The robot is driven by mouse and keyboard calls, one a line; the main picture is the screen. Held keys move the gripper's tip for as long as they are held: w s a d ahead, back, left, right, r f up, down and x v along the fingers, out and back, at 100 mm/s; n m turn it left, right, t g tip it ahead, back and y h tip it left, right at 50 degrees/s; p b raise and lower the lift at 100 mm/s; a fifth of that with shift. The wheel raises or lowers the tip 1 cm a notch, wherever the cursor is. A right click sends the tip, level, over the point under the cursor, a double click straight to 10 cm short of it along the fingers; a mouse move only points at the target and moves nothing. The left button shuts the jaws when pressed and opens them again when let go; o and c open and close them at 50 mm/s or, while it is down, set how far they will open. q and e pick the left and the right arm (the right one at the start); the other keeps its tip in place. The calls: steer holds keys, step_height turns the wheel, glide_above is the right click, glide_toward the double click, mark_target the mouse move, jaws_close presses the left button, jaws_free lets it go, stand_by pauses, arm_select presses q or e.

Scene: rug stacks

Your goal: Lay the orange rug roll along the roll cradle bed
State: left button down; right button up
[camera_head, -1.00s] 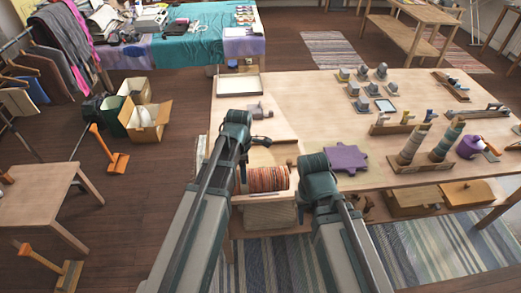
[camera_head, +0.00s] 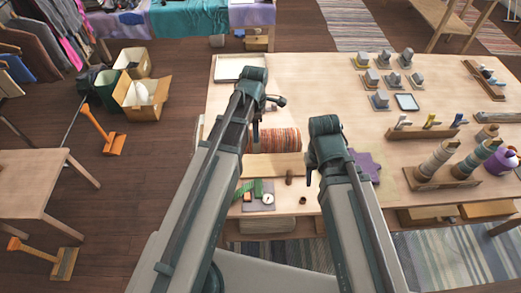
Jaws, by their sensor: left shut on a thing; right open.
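The orange rug roll (camera_head: 276,140), striped in orange and red, is held level over the middle of the table. My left gripper (camera_head: 255,134) is shut on it near its left end; my arm partly hides the grip. A pale wooden board with a raised look, likely the roll cradle bed (camera_head: 276,167), shows just in front of the roll in the picture. I cannot tell whether the roll touches it or hangs above it. My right gripper (camera_head: 309,174) is open and empty, to the right of the roll and board; its fingers are mostly hidden by the arm.
A mat with a white round dial (camera_head: 268,198) and a green item lies at the table's front edge. A purple mat (camera_head: 370,166) lies right of my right arm. Yarn cones (camera_head: 437,157) stand further right. A white tray (camera_head: 236,68) is at the back left.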

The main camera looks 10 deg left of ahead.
mark_target(257, 145)
arm_select(q)
steer(key=shift+w, duration=0.4)
steer(key=shift+f+b, duration=0.4)
steer(key=shift+b, duration=0.1)
step_height(257, 145, down, 9)
steer(key=b, duration=0.9)
steer(key=shift+f, duration=0.15)
arm_select(e)
step_height(257, 145, down, 10)
steer(key=shift+w, duration=0.35)
steer(key=shift+f, duration=0.1)
arm_select(q)
steer(key=shift+c, duration=0.8)
jaws_free()
